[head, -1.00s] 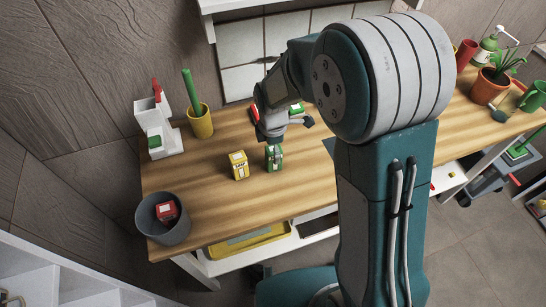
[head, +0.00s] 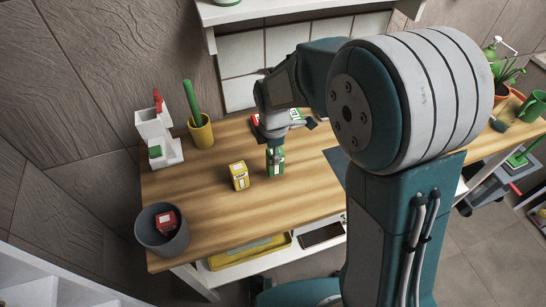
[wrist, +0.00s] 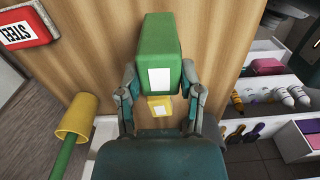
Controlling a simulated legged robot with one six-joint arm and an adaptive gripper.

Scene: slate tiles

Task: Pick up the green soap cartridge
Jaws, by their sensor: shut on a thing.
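The green soap cartridge (head: 276,163), a box with a white label, is held upright in my gripper (head: 275,150) above the wooden bench (head: 215,215). In the wrist view the cartridge (wrist: 160,40) lies between the two fingers of my gripper (wrist: 160,82), which press on its sides. It looks a little above the bench top, though the gap under it is hard to see. A similar yellow box (head: 239,175) with a white label stands just left of it; it shows partly in the wrist view (wrist: 159,106).
A grey bin (head: 162,235) with a red box (head: 166,220) inside stands at the bench's near left. A yellow cup (head: 200,131) and a white stand (head: 157,140) are at the back left. Bare bench lies in front of the cartridge.

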